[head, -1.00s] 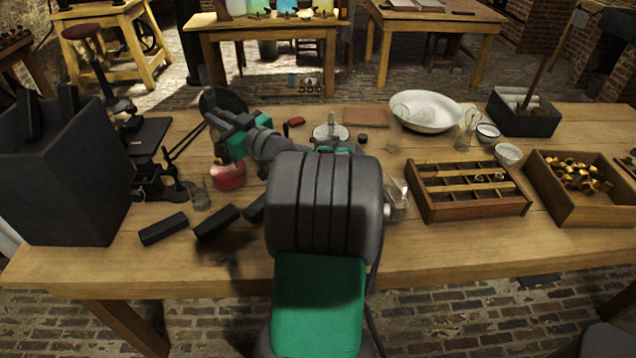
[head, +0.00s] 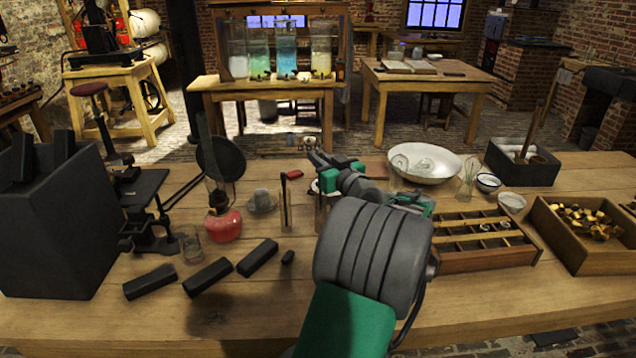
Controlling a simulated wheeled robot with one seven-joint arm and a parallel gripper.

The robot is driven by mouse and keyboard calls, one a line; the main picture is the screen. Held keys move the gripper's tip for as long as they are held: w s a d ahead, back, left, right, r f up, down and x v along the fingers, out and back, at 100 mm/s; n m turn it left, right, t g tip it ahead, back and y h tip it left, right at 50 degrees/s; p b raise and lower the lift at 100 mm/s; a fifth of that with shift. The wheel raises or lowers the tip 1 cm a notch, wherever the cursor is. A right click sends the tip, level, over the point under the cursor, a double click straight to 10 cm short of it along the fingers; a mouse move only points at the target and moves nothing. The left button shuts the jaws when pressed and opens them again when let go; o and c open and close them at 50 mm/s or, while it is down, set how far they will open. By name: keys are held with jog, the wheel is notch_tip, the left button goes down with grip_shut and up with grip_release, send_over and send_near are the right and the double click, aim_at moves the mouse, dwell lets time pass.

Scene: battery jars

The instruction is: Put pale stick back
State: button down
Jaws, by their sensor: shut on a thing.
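My gripper (head: 316,158) is near the middle of the table, partly hidden by my own arm, above the small glassware. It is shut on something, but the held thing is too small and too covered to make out. Pale pieces (head: 531,158) lie in the open dark box (head: 525,177) at the back right, with a brown wooden handle standing up out of it. That box is well to the right of my gripper. I cannot make out a separate pale stick on the table.
A red oil lamp (head: 224,224) with a glass chimney and clear glasses stand left of my arm. Black blocks (head: 207,277) lie in front. A white basin (head: 424,164), a divided wooden tray (head: 486,261) and a box of brass parts (head: 590,248) are right.

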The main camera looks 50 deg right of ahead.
jog(key=shift+f+b, duration=0.3)
jog(key=shift+f, duration=2.7)
jog(key=c, duration=1.5)
grip_release()
jog(key=shift+o, duration=0.2)
jog(key=shift+r, duration=0.1)
jog(key=v, duration=1.2)
jog(key=shift+b, duration=0.45)
